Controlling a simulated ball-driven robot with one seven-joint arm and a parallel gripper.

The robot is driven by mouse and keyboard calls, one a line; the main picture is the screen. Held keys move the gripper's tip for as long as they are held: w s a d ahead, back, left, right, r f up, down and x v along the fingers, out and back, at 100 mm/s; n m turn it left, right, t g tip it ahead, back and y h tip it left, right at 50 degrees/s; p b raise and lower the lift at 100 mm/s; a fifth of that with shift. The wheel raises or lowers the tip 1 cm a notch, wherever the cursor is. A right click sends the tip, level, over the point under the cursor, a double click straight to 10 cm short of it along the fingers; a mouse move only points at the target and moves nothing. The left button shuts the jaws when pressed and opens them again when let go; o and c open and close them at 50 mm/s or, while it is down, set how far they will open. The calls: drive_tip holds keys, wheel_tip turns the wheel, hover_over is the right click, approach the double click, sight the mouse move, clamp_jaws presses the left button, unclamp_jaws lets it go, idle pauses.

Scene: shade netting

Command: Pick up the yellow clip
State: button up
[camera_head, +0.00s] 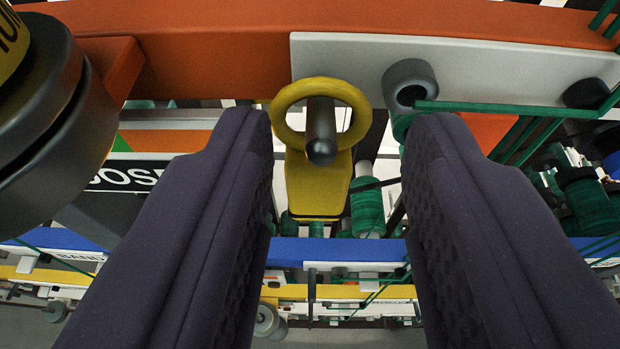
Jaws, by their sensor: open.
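The yellow clip (318,190) hangs by its ring from a dark peg that points toward the camera. The peg sticks out of a white plate on an orange beam. The clip's flat body hangs straight down below the ring. My gripper (340,135) is open, with its two dark padded fingers reaching forward on either side of the clip. The clip shows in the gap between the fingers, nearer the left one. No contact with either finger shows. How far the fingertips are from the clip in depth is hard to tell.
An orange beam (220,35) with a white plate (455,65) runs across the top. A grey roller end (408,82) with green cord sits right of the clip. A large dark round part (55,90) is at upper left. Green spools (367,208) and a blue rail (330,250) lie behind.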

sight(316, 187)
drive_tip(key=shift+g, duration=0.4)
drive_tip(key=w+f+p, duration=0.2)
drive_tip(key=p, duration=0.2)
drive_tip(key=w+f+p, duration=0.1)
drive_tip(key=f+p, duration=0.1)
drive_tip(key=p, duration=0.3)
drive_tip(key=shift+w+a+f, duration=0.2)
drive_tip(key=shift+w, duration=0.2)
drive_tip(key=shift+s+r, duration=0.1)
drive_tip(key=shift+s, duration=0.05)
drive_tip(key=shift+c, duration=0.2)
drive_tip(key=c, duration=0.7)
